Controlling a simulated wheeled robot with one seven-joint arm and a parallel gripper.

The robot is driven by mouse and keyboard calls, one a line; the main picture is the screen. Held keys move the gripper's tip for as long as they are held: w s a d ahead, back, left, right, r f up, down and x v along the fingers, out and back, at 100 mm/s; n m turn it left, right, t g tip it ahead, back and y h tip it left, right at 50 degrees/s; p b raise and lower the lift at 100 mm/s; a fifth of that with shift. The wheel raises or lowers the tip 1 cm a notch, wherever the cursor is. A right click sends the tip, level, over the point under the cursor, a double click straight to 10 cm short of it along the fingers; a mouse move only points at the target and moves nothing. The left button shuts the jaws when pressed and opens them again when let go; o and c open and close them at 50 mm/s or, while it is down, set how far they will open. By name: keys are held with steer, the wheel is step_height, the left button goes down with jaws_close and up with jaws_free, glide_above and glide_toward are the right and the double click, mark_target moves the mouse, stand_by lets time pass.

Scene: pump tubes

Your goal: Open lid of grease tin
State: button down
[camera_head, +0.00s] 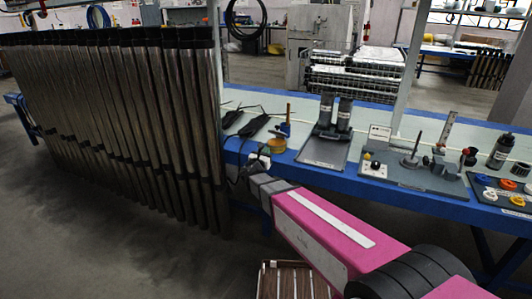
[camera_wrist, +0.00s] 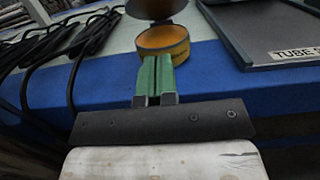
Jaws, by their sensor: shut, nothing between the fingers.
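The grease tin (camera_wrist: 165,46) is a round yellow tin near the front edge of the bench. Its top is open in the wrist view, showing orange-yellow grease inside. A dark round lid (camera_wrist: 156,8) stands raised at the tin's far side, partly cut off by the top of the picture. The tin also shows small in the head view (camera_head: 277,146). My gripper (camera_wrist: 156,62) has green fingers held together, with nothing between them. The fingertips are at the near side of the tin, overlapping its lower wall in the picture; I cannot tell whether they touch it.
Black cables (camera_wrist: 82,42) lie left of the tin. A dark tray (camera_wrist: 268,38) with a "TUBE" label is close on the right; bottles (camera_head: 326,110) stand at its back. A row of long metal tubes (camera_head: 120,120) stands left. The blue bench edge (camera_head: 345,182) runs in front.

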mark_target(277, 132)
steer(key=x, duration=0.7)
steer(key=shift+w+d+r, duration=0.2)
steer(key=shift+w+r, duration=0.2)
steer(key=shift+r, duration=0.2)
steer(key=shift+w+d+r, duration=0.15)
steer(key=shift+w+r, duration=0.3)
steer(key=shift+r, duration=0.15)
steer(key=shift+w+d+r, duration=0.15)
steer(key=shift+w+r, duration=0.15)
steer(key=shift+r, duration=0.05)
